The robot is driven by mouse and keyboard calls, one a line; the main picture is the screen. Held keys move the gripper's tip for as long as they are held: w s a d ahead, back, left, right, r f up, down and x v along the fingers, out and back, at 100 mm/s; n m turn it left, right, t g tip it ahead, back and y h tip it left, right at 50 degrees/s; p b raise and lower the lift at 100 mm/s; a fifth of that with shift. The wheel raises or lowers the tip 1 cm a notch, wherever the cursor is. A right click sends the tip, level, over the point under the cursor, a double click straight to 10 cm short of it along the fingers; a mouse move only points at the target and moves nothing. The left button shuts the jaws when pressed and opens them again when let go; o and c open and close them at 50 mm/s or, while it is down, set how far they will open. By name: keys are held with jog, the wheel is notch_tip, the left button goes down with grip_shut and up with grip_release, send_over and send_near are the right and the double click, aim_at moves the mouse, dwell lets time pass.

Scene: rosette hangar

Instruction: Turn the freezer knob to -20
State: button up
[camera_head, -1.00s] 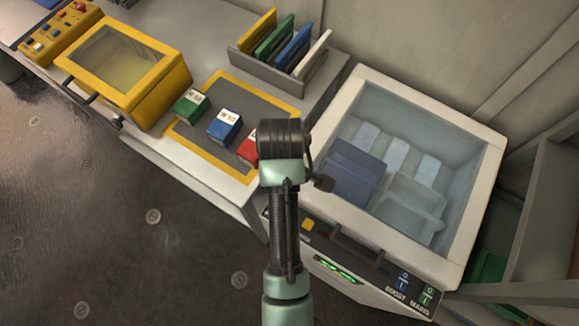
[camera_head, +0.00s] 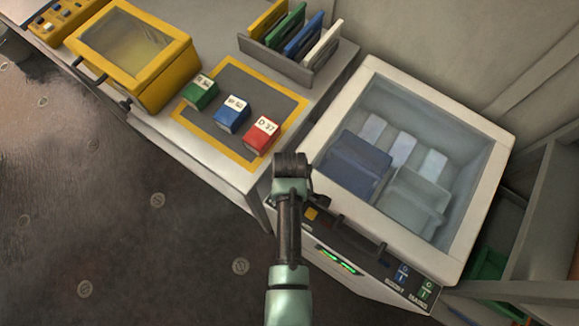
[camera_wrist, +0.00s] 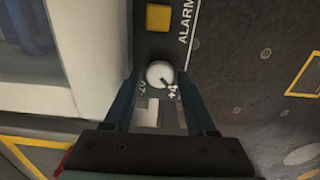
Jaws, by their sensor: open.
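The freezer (camera_head: 325,138) is a pale chest with a glass lid, right of the bench in the head view; bluish bins show inside. Its small round white knob (camera_wrist: 160,74) sits on the dark front panel in the wrist view, below a yellow square button (camera_wrist: 158,17) and beside the word ALARM. "-20" is printed at its lower left and "+4" at its lower right. A short dark mark on the knob seems to point toward +4. My gripper (camera_wrist: 159,76) is open, with one finger on each side of the knob; I cannot tell whether they touch it.
The bench at left holds green, blue and red (camera_head: 262,134) boxes on a yellow-edged mat and a yellow case (camera_head: 165,80). Floor at lower left is clear.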

jog(key=shift+f, duration=0.25)
grip_shut()
